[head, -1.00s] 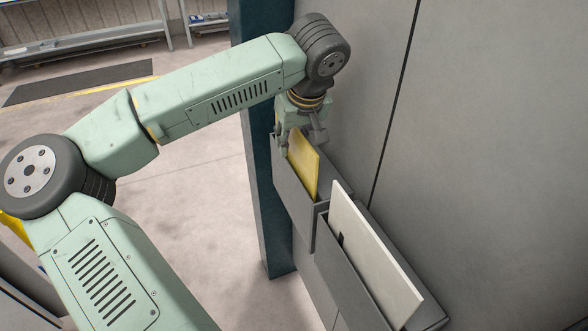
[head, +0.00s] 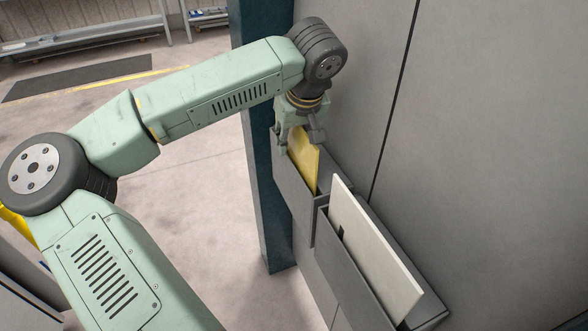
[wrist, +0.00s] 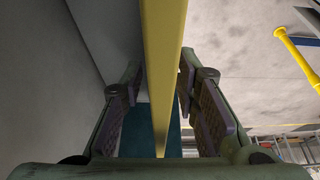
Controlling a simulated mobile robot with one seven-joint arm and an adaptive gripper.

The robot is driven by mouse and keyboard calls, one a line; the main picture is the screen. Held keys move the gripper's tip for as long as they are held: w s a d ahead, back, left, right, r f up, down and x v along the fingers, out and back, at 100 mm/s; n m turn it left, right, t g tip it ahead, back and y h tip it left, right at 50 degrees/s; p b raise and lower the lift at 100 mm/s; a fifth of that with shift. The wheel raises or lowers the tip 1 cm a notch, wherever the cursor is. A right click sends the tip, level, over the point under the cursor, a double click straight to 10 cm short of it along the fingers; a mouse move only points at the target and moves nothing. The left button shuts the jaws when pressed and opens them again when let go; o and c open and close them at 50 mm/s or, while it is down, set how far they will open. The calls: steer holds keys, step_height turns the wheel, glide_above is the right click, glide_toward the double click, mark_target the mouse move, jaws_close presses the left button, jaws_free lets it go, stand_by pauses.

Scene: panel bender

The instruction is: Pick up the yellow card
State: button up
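The yellow card (head: 305,164) stands upright in the far grey pocket (head: 292,200) on the machine's side, its upper part above the rim. My gripper (head: 302,138) is over the card's top edge. In the wrist view the card (wrist: 162,70) runs as a thin yellow strip between my two open fingers (wrist: 158,100). Gaps show on both sides, the right one narrower near the fingertip. The card's lower part is hidden in the pocket.
A second grey pocket (head: 350,280) nearer to me holds a white sheet (head: 375,245). The grey machine wall (head: 490,150) rises close on the right. A dark blue post (head: 262,120) stands just behind the far pocket. Open floor (head: 195,200) lies to the left.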

steer(key=shift+c, duration=0.4)
jaws_close()
stand_by(0.4)
